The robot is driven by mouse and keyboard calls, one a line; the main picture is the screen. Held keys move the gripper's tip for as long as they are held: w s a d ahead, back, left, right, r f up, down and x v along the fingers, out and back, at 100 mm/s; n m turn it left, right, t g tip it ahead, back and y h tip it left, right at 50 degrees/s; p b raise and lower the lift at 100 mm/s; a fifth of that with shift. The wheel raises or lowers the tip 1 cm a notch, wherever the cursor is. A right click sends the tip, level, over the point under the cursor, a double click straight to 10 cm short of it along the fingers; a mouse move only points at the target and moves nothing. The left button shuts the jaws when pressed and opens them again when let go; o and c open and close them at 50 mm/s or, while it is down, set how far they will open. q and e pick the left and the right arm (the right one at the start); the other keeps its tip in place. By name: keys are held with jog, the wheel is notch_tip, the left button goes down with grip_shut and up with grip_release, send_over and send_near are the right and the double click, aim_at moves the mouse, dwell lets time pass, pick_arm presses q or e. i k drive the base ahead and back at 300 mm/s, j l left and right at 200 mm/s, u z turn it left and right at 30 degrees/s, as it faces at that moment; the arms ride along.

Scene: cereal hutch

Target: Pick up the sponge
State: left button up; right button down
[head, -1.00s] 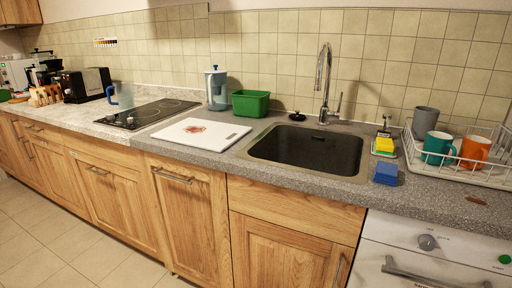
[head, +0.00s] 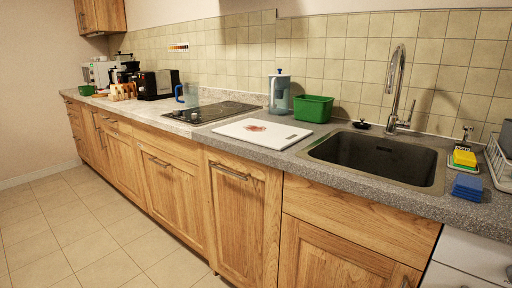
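A blue sponge (head: 467,187) lies on the grey counter at the right, in front of a small tray beside the sink. A yellow sponge (head: 464,158) sits on that tray, just behind the blue one. Which of the two the task means cannot be told. Neither of my grippers is in the head view.
The sink (head: 380,160) is left of the sponges, with a tall faucet (head: 396,90). A dish rack (head: 500,160) is cut off at the right edge. A white cutting board (head: 262,133), a green bin (head: 313,108) and a hob (head: 212,112) are further left. Floor in front is clear.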

aim_at(466, 160)
jog(key=z, duration=1.35)
jog(key=i, duration=0.05)
